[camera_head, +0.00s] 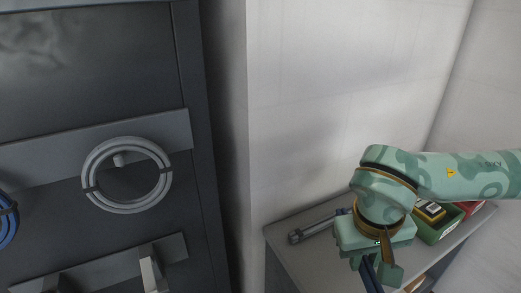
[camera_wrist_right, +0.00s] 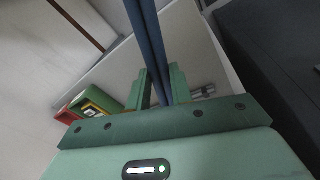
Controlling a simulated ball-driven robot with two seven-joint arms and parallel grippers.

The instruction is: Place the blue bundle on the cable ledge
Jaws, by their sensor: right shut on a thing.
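My right gripper (camera_head: 376,268) is at the lower right in the head view, above a grey shelf top. It is shut on the blue bundle (camera_head: 369,276), which is mostly hidden by the gripper. In the right wrist view the blue bundle (camera_wrist_right: 149,35) shows as dark blue strands running up from between the fingers (camera_wrist_right: 160,88). A dark rack at the left carries an upper grey strip (camera_head: 180,130) and a lower grey strip (camera_head: 172,248) with brackets; I cannot tell which is the cable ledge. My left gripper is not in view.
A grey cable coil (camera_head: 127,205) hangs on a peg of the upper strip. Another blue coil (camera_head: 7,220) is cut off at the left edge. The shelf top (camera_head: 290,262) holds a metal tool (camera_head: 310,232), a green box (camera_head: 437,226) and a red item (camera_head: 470,207). A pale wall stands behind.

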